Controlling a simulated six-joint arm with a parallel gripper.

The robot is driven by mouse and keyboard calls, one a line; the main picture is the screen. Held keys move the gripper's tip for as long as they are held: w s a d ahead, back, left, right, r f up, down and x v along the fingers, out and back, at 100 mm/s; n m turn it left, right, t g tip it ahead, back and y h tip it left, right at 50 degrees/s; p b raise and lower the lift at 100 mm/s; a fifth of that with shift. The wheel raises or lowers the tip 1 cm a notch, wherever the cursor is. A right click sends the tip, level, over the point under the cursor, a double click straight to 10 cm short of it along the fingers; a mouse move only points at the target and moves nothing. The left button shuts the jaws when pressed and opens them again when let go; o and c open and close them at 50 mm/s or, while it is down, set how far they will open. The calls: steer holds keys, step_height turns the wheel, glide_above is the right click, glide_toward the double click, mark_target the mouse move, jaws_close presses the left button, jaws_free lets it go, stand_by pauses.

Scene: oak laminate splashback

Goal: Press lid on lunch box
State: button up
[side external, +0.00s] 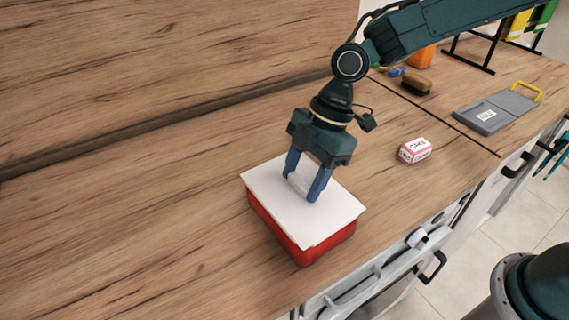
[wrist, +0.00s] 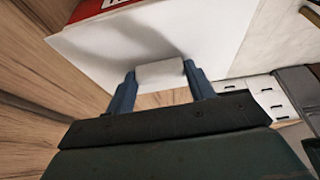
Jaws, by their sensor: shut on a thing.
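In the wrist view my gripper (wrist: 161,78) has one finger on each side of the handle (wrist: 160,72). The lid (wrist: 150,40) fills the upper middle there, with a strip of the red box (wrist: 100,8) beyond it.
A small pink-and-white box (side external: 415,150) stands right of the lunch box. Farther back are a brush (side external: 416,82), a grey board with a yellow handle (side external: 495,108) and a black rack (side external: 475,52). The counter's front edge is close to the box. The counter on the left is clear.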

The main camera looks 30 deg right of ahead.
stand_by(0.3)
steer(key=o, duration=1.5)
steer(key=shift+r, duration=0.15)
steer(key=shift+r, duration=3.35)
jaws_close()
steer(key=shift+f, duration=2.55)
